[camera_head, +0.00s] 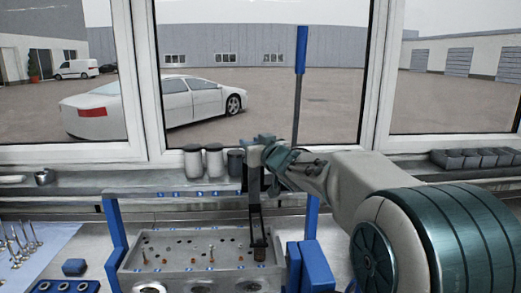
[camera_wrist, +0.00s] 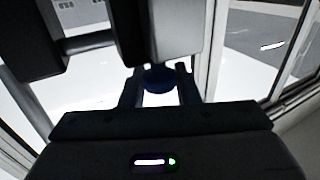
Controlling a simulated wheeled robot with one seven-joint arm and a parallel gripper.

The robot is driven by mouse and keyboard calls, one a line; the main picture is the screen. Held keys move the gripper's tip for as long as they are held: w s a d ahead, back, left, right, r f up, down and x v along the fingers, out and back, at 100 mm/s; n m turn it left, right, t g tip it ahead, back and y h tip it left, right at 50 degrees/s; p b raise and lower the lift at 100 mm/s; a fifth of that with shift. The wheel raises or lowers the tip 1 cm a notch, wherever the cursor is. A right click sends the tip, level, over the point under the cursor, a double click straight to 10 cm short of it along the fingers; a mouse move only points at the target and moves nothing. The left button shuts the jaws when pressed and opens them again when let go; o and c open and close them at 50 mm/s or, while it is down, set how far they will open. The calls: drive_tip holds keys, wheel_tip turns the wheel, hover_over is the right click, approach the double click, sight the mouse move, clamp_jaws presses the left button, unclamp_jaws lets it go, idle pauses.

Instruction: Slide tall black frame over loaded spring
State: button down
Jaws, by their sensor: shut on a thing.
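My gripper (camera_head: 264,150) is above the back right part of a grey cylinder head (camera_head: 190,256). It is shut on the tall black frame (camera_head: 256,222), which hangs upright below it with its lower end at the head's top. A small brownish part (camera_head: 260,254), perhaps the loaded spring, shows at the frame's foot. I cannot tell whether the frame is around it or just above it. In the wrist view, dark gripper parts fill the picture around a grey block (camera_wrist: 175,30) and a blue round part (camera_wrist: 158,78); no spring can be made out there.
A blue stand (camera_head: 113,235) flanks the head, and a blue-handled lever (camera_head: 301,50) rises behind my arm. Several canisters (camera_head: 213,163) and dark bins (camera_head: 470,158) stand on the sill.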

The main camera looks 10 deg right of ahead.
drive_tip(key=shift+d, duration=0.25)
drive_tip(key=c, duration=1.1)
unclamp_jaws()
drive_tip(key=shift+s, duration=0.1)
drive_tip(key=v, duration=1.3)
drive_tip(key=shift+s, duration=0.35)
